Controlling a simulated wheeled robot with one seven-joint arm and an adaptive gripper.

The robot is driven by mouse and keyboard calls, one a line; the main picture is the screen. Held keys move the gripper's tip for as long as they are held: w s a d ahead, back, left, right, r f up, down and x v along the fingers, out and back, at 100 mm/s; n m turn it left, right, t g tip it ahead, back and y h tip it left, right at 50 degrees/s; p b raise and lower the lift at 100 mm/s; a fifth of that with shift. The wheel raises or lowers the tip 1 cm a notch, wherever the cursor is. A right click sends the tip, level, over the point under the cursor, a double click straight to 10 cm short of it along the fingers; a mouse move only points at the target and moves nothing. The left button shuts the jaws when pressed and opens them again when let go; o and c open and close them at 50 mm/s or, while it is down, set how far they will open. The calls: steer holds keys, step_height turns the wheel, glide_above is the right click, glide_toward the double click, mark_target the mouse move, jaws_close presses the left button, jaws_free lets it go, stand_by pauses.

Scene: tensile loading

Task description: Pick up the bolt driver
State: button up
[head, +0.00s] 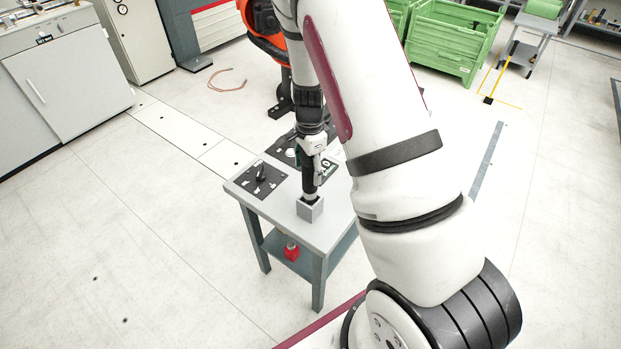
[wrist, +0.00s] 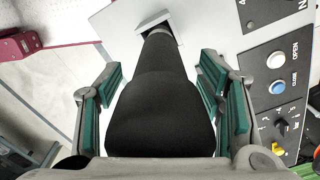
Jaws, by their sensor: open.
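The bolt driver (head: 310,181) is a black tool standing upright in a small grey holder (head: 310,210) near the front corner of the table. In the wrist view the dark body of the bolt driver (wrist: 160,108) fills the middle, and its far end meets the holder (wrist: 155,22). My gripper (head: 312,162) is at the upper part of the driver. In the wrist view my gripper (wrist: 160,80) is open, with one teal-padded finger on each side of the driver. Gaps show beside the driver near the fingertips; contact lower down is unclear.
The small grey table (head: 268,214) also carries a black control panel (head: 262,180) with switches; another panel with OPEN and CLOSE buttons (wrist: 277,74) lies right of the gripper. A red object (head: 291,250) sits on the lower shelf. Floor left of the table is clear.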

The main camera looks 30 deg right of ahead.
steer(key=c, duration=1.4)
steer(key=shift+o, duration=0.2)
steer(key=shift+r, duration=0.1)
